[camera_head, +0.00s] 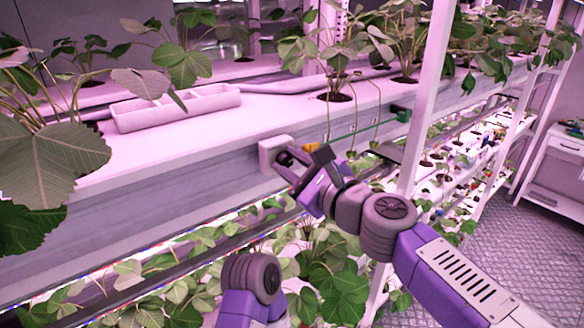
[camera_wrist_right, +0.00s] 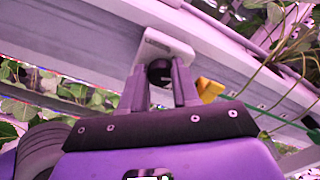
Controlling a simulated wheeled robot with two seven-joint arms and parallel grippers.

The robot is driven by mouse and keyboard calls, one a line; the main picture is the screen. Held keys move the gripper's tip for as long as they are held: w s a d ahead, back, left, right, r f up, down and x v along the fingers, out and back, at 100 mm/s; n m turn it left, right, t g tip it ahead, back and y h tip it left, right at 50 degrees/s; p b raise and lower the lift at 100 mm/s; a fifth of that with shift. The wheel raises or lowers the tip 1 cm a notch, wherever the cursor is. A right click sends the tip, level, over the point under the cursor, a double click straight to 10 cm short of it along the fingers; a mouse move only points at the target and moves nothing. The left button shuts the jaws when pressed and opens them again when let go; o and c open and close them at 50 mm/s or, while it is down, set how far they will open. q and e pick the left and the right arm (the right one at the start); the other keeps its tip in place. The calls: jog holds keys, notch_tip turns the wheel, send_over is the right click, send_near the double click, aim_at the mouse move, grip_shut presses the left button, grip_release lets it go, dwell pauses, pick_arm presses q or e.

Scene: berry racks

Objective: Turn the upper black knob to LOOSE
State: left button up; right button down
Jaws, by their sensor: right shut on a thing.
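The black knob (camera_wrist_right: 159,72) sits on a pale bracket (camera_wrist_right: 166,46) fixed to the front edge of the upper shelf. My right gripper (camera_wrist_right: 160,85) has one finger on each side of the knob and is shut on it. In the head view my right gripper (camera_head: 290,166) reaches the same pale bracket (camera_head: 270,150) from the right, and its fingers mostly hide the knob. No LOOSE marking can be read. My left gripper does not show.
A yellow-orange part (camera_head: 311,147) lies just right of the bracket, with a green line running to a green block (camera_head: 400,114). A white rack post (camera_head: 428,90) stands close to my right arm. Leafy plants surround the shelf. A pale divided tray (camera_head: 175,107) lies on it.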

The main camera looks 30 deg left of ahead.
jog(key=n+b, duration=0.1)
jog(key=n, duration=0.5)
jog(key=shift+f+n+b, duration=0.1)
jog(key=shift+n+b, duration=0.2)
jog(key=shift+b, duration=0.1)
jog(key=n+b, duration=0.1)
jog(key=n, duration=0.3)
jog(key=shift+f, duration=0.1)
jog(key=shift+n+b, duration=0.5)
jog(key=shift+n, duration=0.8)
jog(key=c, duration=0.8)
grip_release()
jog(key=shift+c, duration=0.2)
jog(key=shift+s, duration=0.1)
